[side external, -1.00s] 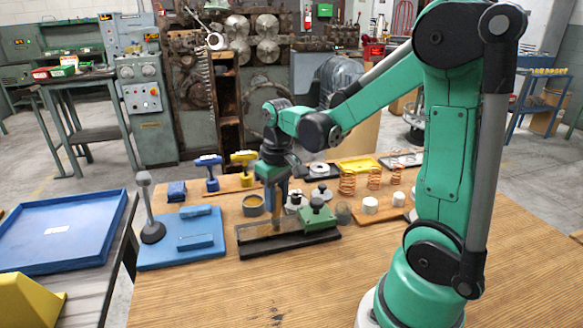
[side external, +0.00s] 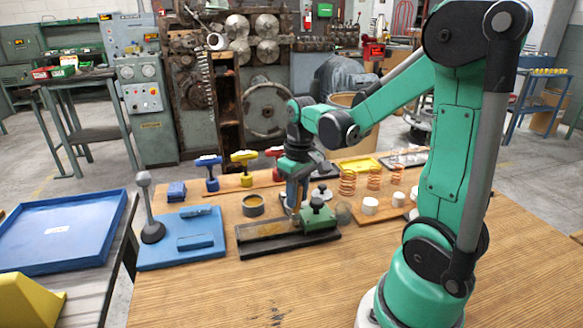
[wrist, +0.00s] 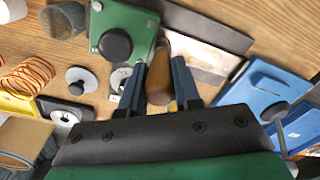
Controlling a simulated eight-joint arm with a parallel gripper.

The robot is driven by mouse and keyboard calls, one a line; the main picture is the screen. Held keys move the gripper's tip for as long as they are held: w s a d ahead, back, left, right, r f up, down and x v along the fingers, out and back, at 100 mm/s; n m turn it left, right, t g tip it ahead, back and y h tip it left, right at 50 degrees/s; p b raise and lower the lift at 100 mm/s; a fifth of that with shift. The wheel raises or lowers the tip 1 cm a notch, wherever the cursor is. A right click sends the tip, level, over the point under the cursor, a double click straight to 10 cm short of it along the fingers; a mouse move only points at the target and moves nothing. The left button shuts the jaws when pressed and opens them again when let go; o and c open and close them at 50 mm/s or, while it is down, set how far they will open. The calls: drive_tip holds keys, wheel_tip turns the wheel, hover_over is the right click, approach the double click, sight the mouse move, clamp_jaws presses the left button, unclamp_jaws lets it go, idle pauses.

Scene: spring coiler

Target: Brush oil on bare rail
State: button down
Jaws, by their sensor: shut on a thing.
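My gripper (side external: 297,192) is shut on a brush (side external: 296,214), pointing down. In the wrist view, the brush's brown wooden handle (wrist: 159,82) sits between the two blue-grey fingers (wrist: 160,88). The rail (side external: 262,230) lies on a black base, with a green block (side external: 320,224) with a black knob at its right end. The brush is at the rail close to this block; I cannot tell whether its bristles touch. The wrist view shows the rail's grey and brownish surface (wrist: 200,58) beside the green block (wrist: 128,22). A round tin with yellowish contents (side external: 253,205) stands behind the rail.
A blue plate with a grey upright lever (side external: 151,225) stands left of the rail. Copper springs (side external: 347,181), white cylinders (side external: 370,205) and a clear jar (side external: 343,211) are to the right. Coloured T-handled tools (side external: 243,168) stand behind. The front table is clear.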

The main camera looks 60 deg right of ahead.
drive_tip(key=shift+w+a, duration=3.85)
drive_tip(key=shift+a, duration=0.25)
drive_tip(key=shift+r, duration=0.1)
wheel_tip(320, 180, up, 7)
drive_tip(key=s+d, duration=0.5)
drive_tip(key=s+d+f, duration=0.1)
drive_tip(key=s+d, duration=0.1)
drive_tip(key=shift+s+d+f, duration=0.1)
drive_tip(key=shift+s+d, duration=0.15)
drive_tip(key=shift+f, duration=2.6)
drive_tip(key=shift+f, duration=0.45)
